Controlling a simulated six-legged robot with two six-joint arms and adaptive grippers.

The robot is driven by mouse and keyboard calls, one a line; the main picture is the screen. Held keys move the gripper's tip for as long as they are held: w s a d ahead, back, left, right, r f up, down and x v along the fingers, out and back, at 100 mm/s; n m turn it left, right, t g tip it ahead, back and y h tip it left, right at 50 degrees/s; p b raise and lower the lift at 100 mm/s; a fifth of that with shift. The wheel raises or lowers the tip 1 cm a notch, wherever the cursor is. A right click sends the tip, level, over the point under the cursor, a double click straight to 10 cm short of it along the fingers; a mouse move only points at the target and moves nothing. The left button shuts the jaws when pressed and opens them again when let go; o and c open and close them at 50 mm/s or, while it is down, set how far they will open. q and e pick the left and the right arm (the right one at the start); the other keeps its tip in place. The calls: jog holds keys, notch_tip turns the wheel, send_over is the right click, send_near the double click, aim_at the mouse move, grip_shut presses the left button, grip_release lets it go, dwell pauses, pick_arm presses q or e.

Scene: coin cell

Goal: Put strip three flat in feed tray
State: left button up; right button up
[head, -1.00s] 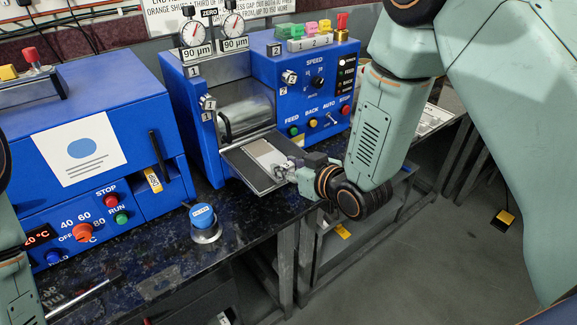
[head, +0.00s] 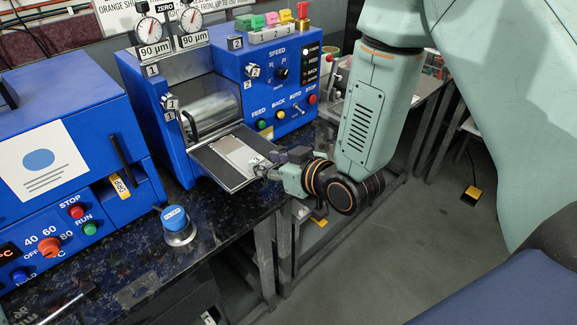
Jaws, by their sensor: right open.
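A pale grey strip (head: 238,153) lies on the dark feed tray (head: 213,167) in front of the roller (head: 210,112) of the blue press. It looks flat, with its long side running from near the roller toward the tray's outer edge. I cannot read a number on it. My right gripper (head: 264,171) is at the strip's outer end, low over the tray's right edge. Its fingers are open. The fingers partly cover that end, and whether they touch the strip is too small to tell. My left gripper is out of view.
The press carries two dials (head: 169,25) and a control panel with coloured buttons (head: 262,124). A blue oven-like box (head: 90,130) stands at the left.

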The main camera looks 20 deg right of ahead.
jog(key=shift+p+v, duration=0.5)
jog(key=shift+v, duration=3.4)
jog(key=s+f+m+g+h, duration=0.2)
jog(key=s+f+g, duration=0.5)
jog(key=s+f, duration=0.75)
jog(key=s+d+f+m+g+h, duration=0.2)
jog(key=s+f+g, duration=0.3)
jog(key=s+f, duration=0.4)
jog(key=s, duration=0.4)
jog(key=shift+d+f+g+h, duration=0.15)
jog(key=shift+d+g+h, duration=0.15)
jog(key=shift+s, duration=0.1)
jog(key=shift+c, duration=0.5)
